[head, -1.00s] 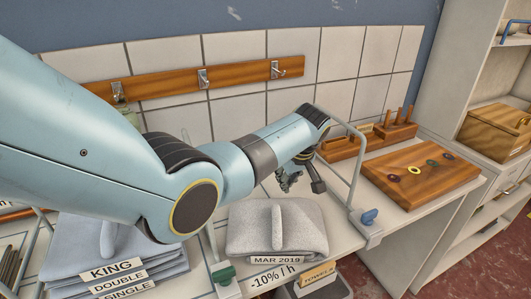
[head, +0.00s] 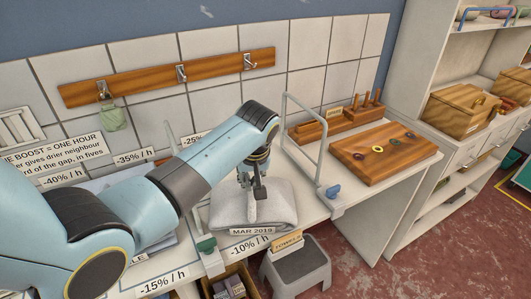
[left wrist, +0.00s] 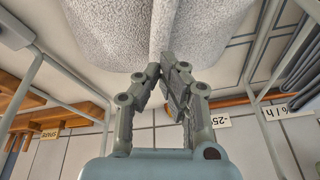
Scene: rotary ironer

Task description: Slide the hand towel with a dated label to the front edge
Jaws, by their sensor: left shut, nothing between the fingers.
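The grey hand towel (head: 282,212) lies folded on the white counter, between two upright metal rails. Its label (head: 252,231) reads MAR 2019 and faces the front edge. A raised fold runs along its top, partly hidden by my left gripper (head: 258,194). The gripper points down at this fold, with its fingers shut and empty. In the left wrist view the fingertips (left wrist: 168,66) are close together beside the towel's fold (left wrist: 164,30); I cannot tell whether they touch it. My right gripper is not in view.
A wooden board (head: 382,152) with coloured rings lies right of the rail (head: 305,150) with its blue clamp. A green clamp (head: 206,244) sits at the left on the front edge. A grey step stool (head: 298,268) stands below. My left arm hides the counter's left part.

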